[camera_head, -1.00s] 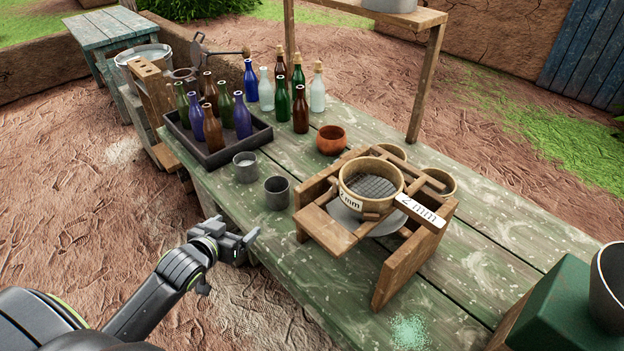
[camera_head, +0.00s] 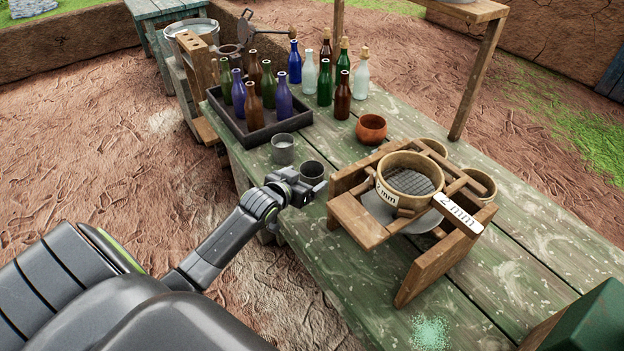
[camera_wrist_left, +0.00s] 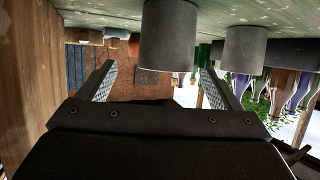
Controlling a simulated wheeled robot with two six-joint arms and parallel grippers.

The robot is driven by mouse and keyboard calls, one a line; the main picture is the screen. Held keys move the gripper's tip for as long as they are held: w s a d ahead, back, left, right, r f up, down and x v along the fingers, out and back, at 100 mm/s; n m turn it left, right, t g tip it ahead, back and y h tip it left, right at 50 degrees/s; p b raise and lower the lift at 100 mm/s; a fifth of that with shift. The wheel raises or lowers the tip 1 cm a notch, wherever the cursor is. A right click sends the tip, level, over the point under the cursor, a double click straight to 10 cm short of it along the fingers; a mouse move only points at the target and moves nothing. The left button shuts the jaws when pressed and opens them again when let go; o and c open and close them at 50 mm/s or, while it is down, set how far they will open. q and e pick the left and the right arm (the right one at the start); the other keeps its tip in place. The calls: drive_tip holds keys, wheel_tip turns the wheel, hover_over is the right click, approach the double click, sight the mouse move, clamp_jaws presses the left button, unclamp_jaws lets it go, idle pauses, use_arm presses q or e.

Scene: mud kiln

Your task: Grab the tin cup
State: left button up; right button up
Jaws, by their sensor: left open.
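Two grey tin cups stand on the green worn table (camera_head: 520,280). The nearer tin cup (camera_head: 312,170) is right beside my left gripper (camera_head: 308,190), whose fingers partly hide its lower part. The farther tin cup (camera_head: 282,147) stands up and left of it, by the bottle tray. In the left wrist view, which is upside down, my left gripper (camera_wrist_left: 157,70) is open and empty. The nearer cup (camera_wrist_left: 169,35) shows ahead between the fingers' lines, and the other cup (camera_wrist_left: 244,48) shows to the right. My right gripper is not in view.
A wooden stand with a 2 mm sieve (camera_head: 410,175) is close on the right of the nearer cup. A dark tray (camera_head: 259,134) of bottles, more loose bottles and an orange clay cup (camera_head: 371,128) stand behind. The front right tabletop is mostly clear.

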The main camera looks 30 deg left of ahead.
sight(317, 168)
use_arm(q)
drive_tip(key=shift+a+p+x, duration=0.2)
drive_tip(key=shift+x, duration=0.9)
drive_tip(key=shift+a+p+x, duration=0.15)
drive_tip(key=shift+a+x, duration=0.05)
drive_tip(key=shift+x, duration=0.85)
drive_tip(key=shift+w+f, duration=0.2)
drive_tip(key=shift+w, duration=0.45)
drive_tip(key=c, duration=1.1)
